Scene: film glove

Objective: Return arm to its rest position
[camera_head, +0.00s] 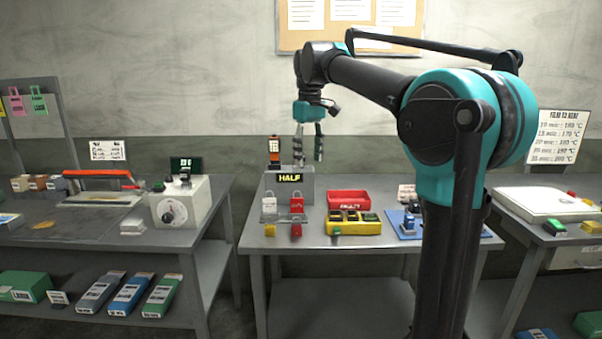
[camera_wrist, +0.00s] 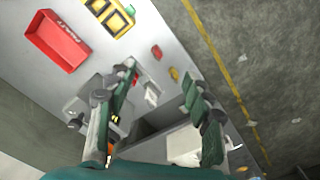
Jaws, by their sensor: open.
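My gripper (camera_head: 309,152) hangs fingers down above the middle table, just over the grey box labelled HALF (camera_head: 290,186). Its two fingers are apart and nothing shows between them in the head view. In the wrist view my gripper (camera_wrist: 158,118) is also spread, with the table well below it. My arm reaches up and over from the right side of the head view, bent at the elbow.
The middle table (camera_head: 330,254) holds a red bin (camera_head: 348,197), a yellow tray (camera_head: 354,229), red and white padlock-shaped pieces (camera_head: 297,205) and a blue mat (camera_head: 409,233). A dial box (camera_head: 181,203) stands on the left table. Air above the tables is clear.

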